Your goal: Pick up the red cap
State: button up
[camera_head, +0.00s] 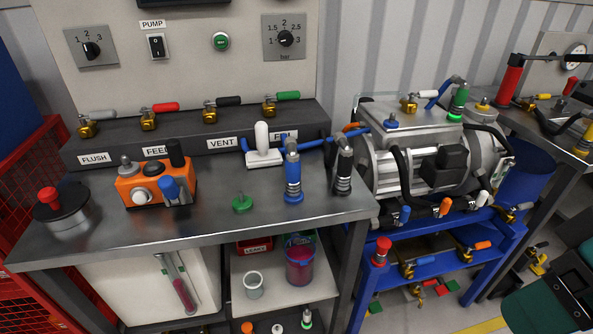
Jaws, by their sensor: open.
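A red cap (381,249) sits upright on the left front corner of the blue frame (437,241), below the silver drive unit (433,150). It has a rounded top and a wider lower part, and nothing covers it from this side. Another red piece, a small knob (48,196), stands on a round black-topped can at the far left of the metal bench. I cannot make out my gripper's fingers in this view.
The metal bench (110,238) left of the cap carries an orange box (150,190), a green cap (242,203) and two upright connectors. A dark green and black body fills the lower right corner.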

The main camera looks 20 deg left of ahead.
aim_at(383, 243)
jog(key=z, duration=0.4)
jog(key=i, duration=0.35)
jog(key=u, duration=1.4)
